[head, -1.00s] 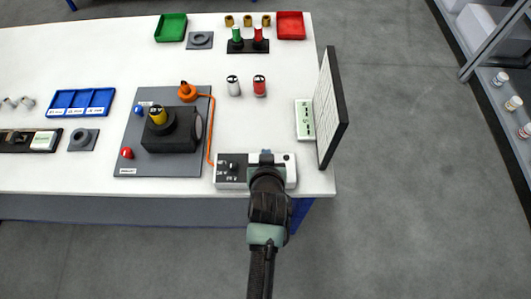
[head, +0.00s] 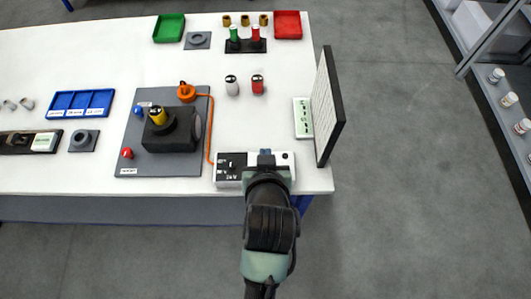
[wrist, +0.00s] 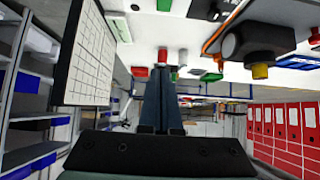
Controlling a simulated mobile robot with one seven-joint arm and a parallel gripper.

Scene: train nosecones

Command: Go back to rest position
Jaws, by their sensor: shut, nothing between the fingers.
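My gripper (head: 266,157) is at the front edge of the white table (head: 60,180), over the white and black power box (head: 229,170). My arm hides part of that box, and I cannot tell whether the gripper touches it. In the wrist view the two dark fingers (wrist: 162,100) lie close together with nothing between them. That view appears upside down, with the table along its top.
A grey board (head: 125,155) with a black machine (head: 165,135) and orange cable stands left of my gripper. An upright white panel (head: 325,110) stands at the right edge. White (head: 232,86) and red (head: 257,84) cylinders stand behind.

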